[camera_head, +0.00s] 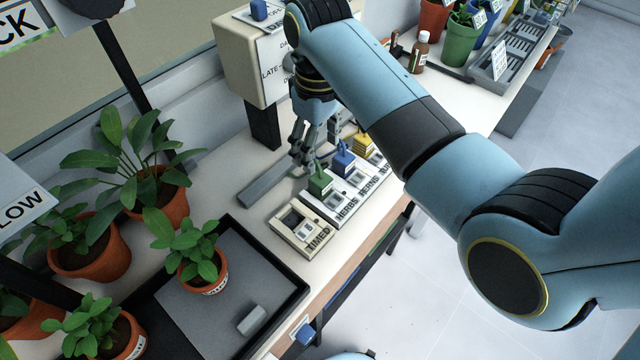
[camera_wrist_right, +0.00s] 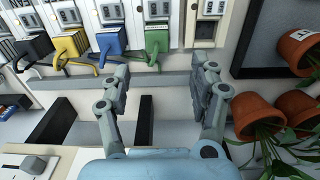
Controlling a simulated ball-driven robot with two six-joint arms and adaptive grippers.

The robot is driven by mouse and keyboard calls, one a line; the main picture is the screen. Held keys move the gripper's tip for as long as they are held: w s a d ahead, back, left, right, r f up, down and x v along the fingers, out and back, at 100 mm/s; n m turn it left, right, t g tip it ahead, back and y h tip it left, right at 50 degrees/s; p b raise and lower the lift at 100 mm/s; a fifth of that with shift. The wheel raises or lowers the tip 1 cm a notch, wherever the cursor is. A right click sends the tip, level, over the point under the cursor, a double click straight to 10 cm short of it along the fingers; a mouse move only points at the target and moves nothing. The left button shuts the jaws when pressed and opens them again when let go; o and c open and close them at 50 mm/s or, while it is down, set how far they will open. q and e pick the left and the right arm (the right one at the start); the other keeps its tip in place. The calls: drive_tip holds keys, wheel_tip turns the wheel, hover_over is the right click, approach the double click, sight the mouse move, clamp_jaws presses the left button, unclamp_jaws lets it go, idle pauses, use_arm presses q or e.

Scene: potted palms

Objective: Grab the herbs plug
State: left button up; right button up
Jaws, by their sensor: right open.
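The herbs plug (camera_head: 320,183) is green and sits in the socket block labelled HERBS (camera_head: 340,208). In the right wrist view the green plug (camera_wrist_right: 157,42) stands just beyond the fingertips, between the lines of the two fingers. My right gripper (camera_head: 306,158) is open and empty, close behind and above the plug in the head view. In the right wrist view its fingers (camera_wrist_right: 163,76) are spread wide, with nothing between them. My left gripper is in neither view.
A blue plug (camera_head: 344,161) and a yellow plug (camera_head: 361,144) stand in neighbouring sockets. A TIMED socket block (camera_head: 301,229) is on the near side. A grey bar (camera_head: 272,186) lies behind the row. A black tray (camera_head: 222,318) and potted plants (camera_head: 155,190) stand at the left.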

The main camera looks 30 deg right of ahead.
hover_over(319, 177)
drive_tip(key=f, duration=0.4)
drive_tip(key=shift+s+a+f, duration=0.1)
drive_tip(key=shift+s+f, duration=0.05)
drive_tip(key=shift+s, duration=0.15)
drive_tip(key=shift+w+f, duration=0.15)
drive_tip(key=shift+f, duration=1.35)
drive_tip(key=shift+w+f, duration=0.1)
drive_tip(key=shift+f, duration=1.4)
drive_tip(key=c, duration=1.2)
drive_tip(key=shift+c, duration=0.2)
drive_tip(key=shift+r, duration=0.1)
